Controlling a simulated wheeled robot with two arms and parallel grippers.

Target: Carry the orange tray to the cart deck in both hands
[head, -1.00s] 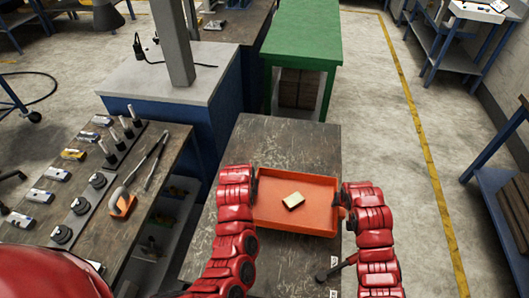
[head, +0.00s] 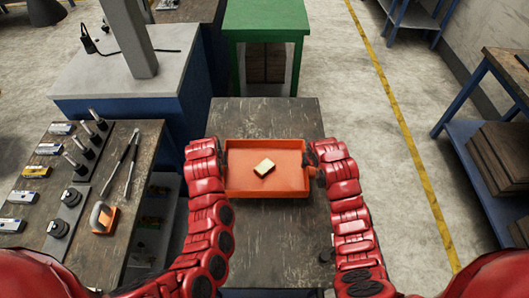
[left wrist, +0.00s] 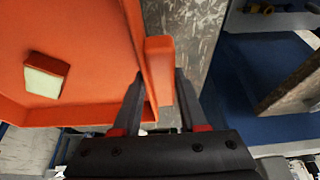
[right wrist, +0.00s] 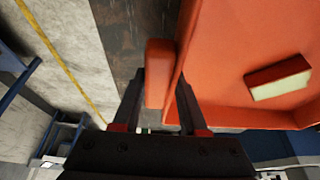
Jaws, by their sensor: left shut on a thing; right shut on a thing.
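The orange tray (head: 265,186) is level over the dark worn tabletop (head: 270,240), and I cannot tell whether it touches it. A small pale yellow block (head: 264,166) lies in the tray. My left gripper (head: 221,156) is shut on the tray's left side; in the left wrist view its fingers (left wrist: 158,82) straddle the side by an orange grip block. My right gripper (head: 309,157) is shut on the right side; its fingers (right wrist: 160,82) show likewise in the right wrist view. I cannot tell which surface is the cart deck.
A green table (head: 266,22) stands beyond the worn top. A blue cabinet with a grey top and post (head: 130,40) is at the back left. A bench (head: 60,225) with tools and small parts stands left. Open floor with a yellow line (head: 392,100) lies right.

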